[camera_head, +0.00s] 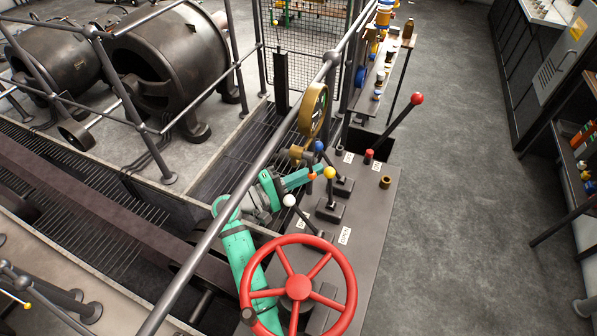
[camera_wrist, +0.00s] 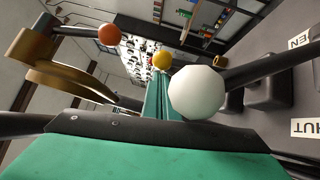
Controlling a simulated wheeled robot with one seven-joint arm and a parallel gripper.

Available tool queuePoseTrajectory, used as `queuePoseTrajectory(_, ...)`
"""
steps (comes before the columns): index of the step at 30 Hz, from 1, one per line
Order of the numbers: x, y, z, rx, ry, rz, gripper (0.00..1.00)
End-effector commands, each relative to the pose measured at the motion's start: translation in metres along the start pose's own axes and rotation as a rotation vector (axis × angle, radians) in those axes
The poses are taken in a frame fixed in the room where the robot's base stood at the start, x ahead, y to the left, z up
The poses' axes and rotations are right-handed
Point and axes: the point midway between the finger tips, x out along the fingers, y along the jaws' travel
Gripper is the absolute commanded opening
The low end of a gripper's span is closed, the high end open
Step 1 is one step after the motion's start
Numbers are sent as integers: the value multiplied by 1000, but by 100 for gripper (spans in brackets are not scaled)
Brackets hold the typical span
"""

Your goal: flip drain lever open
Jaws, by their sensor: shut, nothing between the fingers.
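Three lever knobs stand over the dark control panel (camera_head: 375,215): white (camera_head: 289,200), yellow (camera_head: 330,172) and blue (camera_head: 319,146). I cannot tell which one is the drain lever. In the wrist view the white knob (camera_wrist: 197,94) is large and close, right of my fingers, with its dark rod running right towards partly cut-off labels (camera_wrist: 305,127) reading "EN" and "HUT". The yellow knob (camera_wrist: 163,60) shows just beyond the fingertips. My gripper (camera_head: 316,173) is shut and empty, reaching across the panel's left edge near the yellow knob; its teal fingers (camera_wrist: 158,88) are together.
A red handwheel (camera_head: 345,285) is at the panel's near end. A long grey rail (camera_head: 215,228) crosses above my arm. A red-knobbed lever (camera_head: 416,98) leans right. The floor right is clear.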

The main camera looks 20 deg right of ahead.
Motion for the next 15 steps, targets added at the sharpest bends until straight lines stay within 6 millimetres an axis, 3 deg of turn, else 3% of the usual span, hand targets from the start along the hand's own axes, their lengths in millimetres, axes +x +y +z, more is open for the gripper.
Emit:
queuePoseTrajectory(10, 3, -1, 2, 0, -5, -3, 0)
queuePoseTrajectory(15, -9, -1, 1, 0, -5, -2, 0)
